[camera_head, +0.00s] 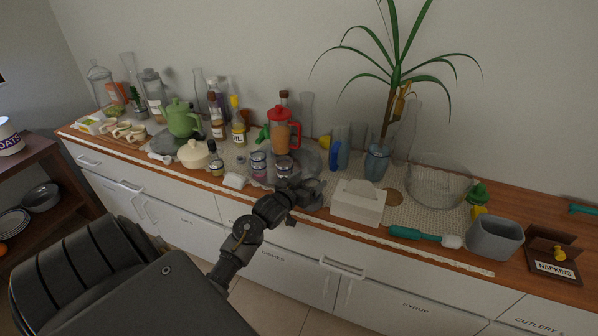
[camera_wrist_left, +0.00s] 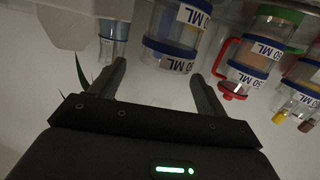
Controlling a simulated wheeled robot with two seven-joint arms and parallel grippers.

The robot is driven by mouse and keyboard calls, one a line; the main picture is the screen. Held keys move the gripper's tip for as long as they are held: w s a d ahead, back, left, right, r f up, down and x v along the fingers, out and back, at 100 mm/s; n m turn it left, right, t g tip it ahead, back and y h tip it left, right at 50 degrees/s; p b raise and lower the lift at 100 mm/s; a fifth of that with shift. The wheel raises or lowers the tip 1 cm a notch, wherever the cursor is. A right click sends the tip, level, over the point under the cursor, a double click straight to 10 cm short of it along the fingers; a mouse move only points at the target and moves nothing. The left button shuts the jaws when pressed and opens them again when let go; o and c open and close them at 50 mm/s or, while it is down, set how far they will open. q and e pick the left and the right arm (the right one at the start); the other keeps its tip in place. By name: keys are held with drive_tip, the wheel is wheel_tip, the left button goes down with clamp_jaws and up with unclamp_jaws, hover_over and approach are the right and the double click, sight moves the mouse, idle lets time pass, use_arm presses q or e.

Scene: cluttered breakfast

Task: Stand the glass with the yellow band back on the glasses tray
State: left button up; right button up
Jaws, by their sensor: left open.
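My left gripper (camera_head: 302,194) is over the front part of the counter, in front of a round grey tray (camera_head: 314,173). In the left wrist view its two fingers (camera_wrist_left: 158,72) are spread apart with nothing between them. Clear glasses (camera_head: 341,142) stand right of the red-lidded press. A small yellow patch (camera_head: 324,142) shows beside them, but I cannot tell whether it is a glass's band. I cannot make out the yellow-banded glass for certain. The right gripper is not in view.
Banded jars (camera_head: 258,166) and a red press (camera_head: 284,130) crowd the space behind the gripper; the press also shows in the wrist view (camera_wrist_left: 238,72). A white tissue box (camera_head: 358,203), a potted plant (camera_head: 377,162) and a glass bowl (camera_head: 440,180) stand to the right.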

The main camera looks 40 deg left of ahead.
use_arm(q)
drive_tip(key=b+v, duration=0.1)
drive_tip(key=v, duration=1.1)
drive_tip(key=shift+r+b, duration=0.3)
wheel_tip(320, 180, down, 20)
drive_tip(key=s+d+g+h, duration=0.1)
drive_tip(key=d+g, duration=0.1)
drive_tip(key=g, duration=0.2)
drive_tip(key=s+d+f+g, duration=0.25)
drive_tip(key=s+f, duration=0.25)
drive_tip(key=f, duration=0.4)
drive_tip(key=s+d+f+g, duration=0.25)
drive_tip(key=s+f, duration=0.25)
drive_tip(key=f, duration=0.5)
drive_tip(key=s+d+f+m+g, duration=0.1)
drive_tip(key=s+f, duration=0.4)
drive_tip(key=s, duration=0.5)
drive_tip(key=s+d+f+m+g, duration=0.2)
drive_tip(key=s+d+f, duration=0.3)
drive_tip(key=s, duration=0.4)
drive_tip(key=s+d+f+m+g+h, duration=0.1)
drive_tip(key=s+d+f+g, duration=0.2)
drive_tip(key=s+f, duration=0.4)
drive_tip(key=s, duration=0.3)
drive_tip(key=shift+s+m, duration=0.3)
drive_tip(key=shift+s, duration=0.05)
drive_tip(key=shift+d+r, duration=0.1)
drive_tip(key=shift+d, duration=0.05)
